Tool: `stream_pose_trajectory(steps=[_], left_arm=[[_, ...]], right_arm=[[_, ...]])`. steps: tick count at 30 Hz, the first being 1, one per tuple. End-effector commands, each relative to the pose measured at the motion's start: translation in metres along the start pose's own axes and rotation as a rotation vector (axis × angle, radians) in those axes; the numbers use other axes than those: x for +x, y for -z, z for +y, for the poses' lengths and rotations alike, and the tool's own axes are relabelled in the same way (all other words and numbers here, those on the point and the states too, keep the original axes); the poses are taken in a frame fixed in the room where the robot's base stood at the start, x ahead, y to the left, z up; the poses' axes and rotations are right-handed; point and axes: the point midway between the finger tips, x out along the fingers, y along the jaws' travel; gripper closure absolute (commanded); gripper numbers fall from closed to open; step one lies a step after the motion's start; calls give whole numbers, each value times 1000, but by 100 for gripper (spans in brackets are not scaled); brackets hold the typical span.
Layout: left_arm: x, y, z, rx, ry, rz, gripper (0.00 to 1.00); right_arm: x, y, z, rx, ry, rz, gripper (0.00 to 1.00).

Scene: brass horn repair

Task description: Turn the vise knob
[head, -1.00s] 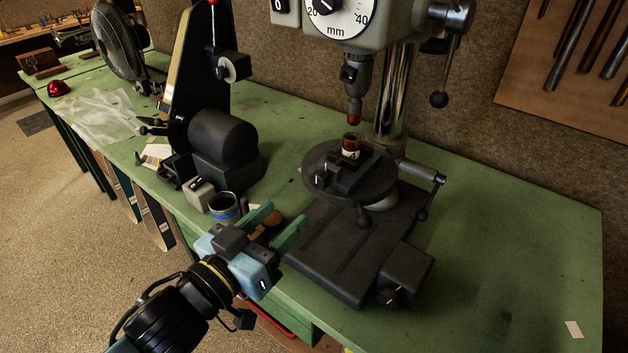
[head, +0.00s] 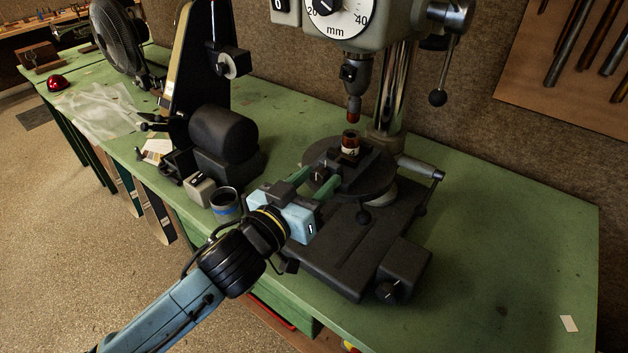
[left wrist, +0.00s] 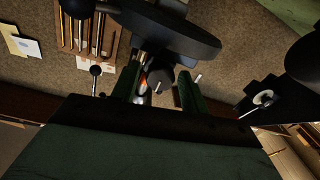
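The small dark vise (head: 346,173) sits on the round drill-press table (head: 377,185), with a red-brown cylinder (head: 351,140) bearing a white label in it. The vise knob (head: 319,173) is at the vise's near left end; it has a pale mark. In the left wrist view a dark knob (left wrist: 160,76) with a pale mark shows between the fingers. My left gripper (head: 317,179) is open, its green fingers pointing at the vise with one on either side of the knob. I cannot tell if they touch it. My right gripper is out of view.
The drill chuck (head: 354,75) hangs above the vise. The press base (head: 345,250) lies below my left gripper. A grey cup with a blue band (head: 225,204) and a dark grinder (head: 222,135) stand to the left.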

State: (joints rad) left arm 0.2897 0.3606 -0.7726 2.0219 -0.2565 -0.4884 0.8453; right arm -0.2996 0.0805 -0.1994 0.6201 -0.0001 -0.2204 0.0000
Motion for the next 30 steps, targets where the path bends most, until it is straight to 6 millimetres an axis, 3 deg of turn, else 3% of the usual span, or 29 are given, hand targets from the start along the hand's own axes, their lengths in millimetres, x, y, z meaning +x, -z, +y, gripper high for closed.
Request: stream_pose_trajectory(steps=[1, 8, 20, 30], left_arm=[[0, 0, 0, 0, 0, 0, 62], [0, 0, 0, 0, 1, 0, 92], [-1, 0, 0, 83, 2, 0, 92], [-1, 1, -1, 355, 1, 9, 92]], right_arm=[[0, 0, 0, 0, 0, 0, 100], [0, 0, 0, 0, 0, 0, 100], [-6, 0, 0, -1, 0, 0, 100], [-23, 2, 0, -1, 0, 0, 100]])
